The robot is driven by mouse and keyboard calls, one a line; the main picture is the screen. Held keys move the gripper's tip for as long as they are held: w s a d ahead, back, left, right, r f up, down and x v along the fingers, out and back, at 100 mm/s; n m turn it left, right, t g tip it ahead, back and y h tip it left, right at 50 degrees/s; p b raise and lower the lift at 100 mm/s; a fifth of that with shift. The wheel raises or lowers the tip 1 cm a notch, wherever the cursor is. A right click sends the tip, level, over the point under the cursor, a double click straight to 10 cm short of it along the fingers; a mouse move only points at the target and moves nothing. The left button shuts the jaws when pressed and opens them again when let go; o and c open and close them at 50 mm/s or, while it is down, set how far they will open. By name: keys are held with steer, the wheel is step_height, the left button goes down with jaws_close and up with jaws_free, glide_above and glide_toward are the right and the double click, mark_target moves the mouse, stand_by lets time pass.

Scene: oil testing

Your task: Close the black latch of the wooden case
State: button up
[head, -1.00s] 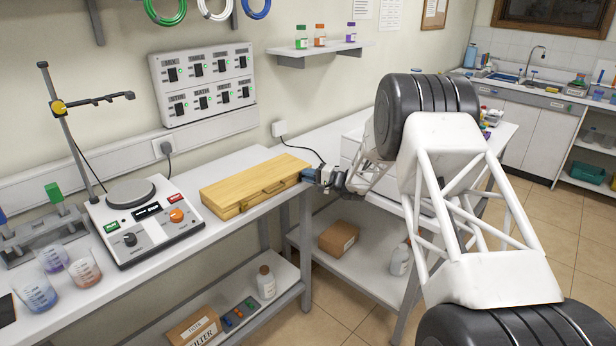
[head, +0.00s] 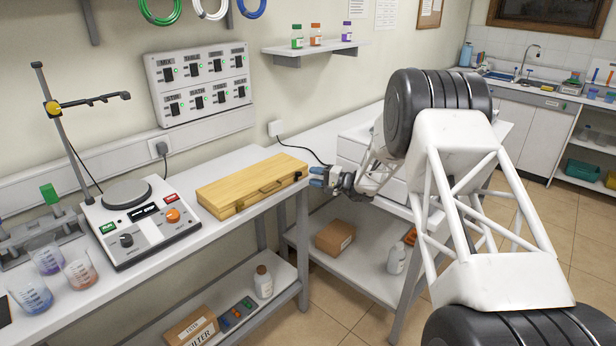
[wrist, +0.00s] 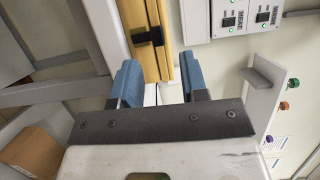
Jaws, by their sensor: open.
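The wooden case (head: 245,190) lies on the bench in the head view. It looks closed, with a carrying handle on its front side. My gripper (head: 320,177) is just off the case's right end, with a small gap between them. In the wrist view the case (wrist: 158,62) stands beyond the blue fingers, and its black latch (wrist: 149,37) lies across the narrow side near the seam. Whether the latch is fastened cannot be told. My gripper (wrist: 161,82) is open and empty, its fingers short of the latch.
A switch panel (head: 200,82) and a shelf with small bottles (head: 315,50) are on the wall. A white drawer unit (head: 355,152) stands behind my arm.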

steer(key=shift+v, duration=1.8)
steer(key=s+a+r+n+g+h, duration=0.1)
steer(key=s+r+g+h, duration=0.1)
steer(key=s+r, duration=0.6)
steer(key=s+a+r+n+g+h, duration=0.1)
steer(key=s+r+g+h, duration=0.2)
steer(key=s, duration=0.9)
steer(key=s+r+n+g+h, duration=0.1)
steer(key=s+r+n+g, duration=0.1)
steer(key=s+r, duration=0.6)
steer(key=s+d+h, duration=0.3)
steer(key=s, duration=0.9)
steer(key=s+d+t+h, duration=0.1)
steer(key=s+d+h, duration=0.2)
steer(key=s, duration=0.9)
steer(key=s+d+t+h, duration=0.1)
steer(key=s+d+h, duration=0.3)
steer(key=s, duration=0.9)
steer(key=shift+n+h, duration=0.3)
steer(key=shift+n, duration=0.1)
steer(key=shift+r, duration=0.15)
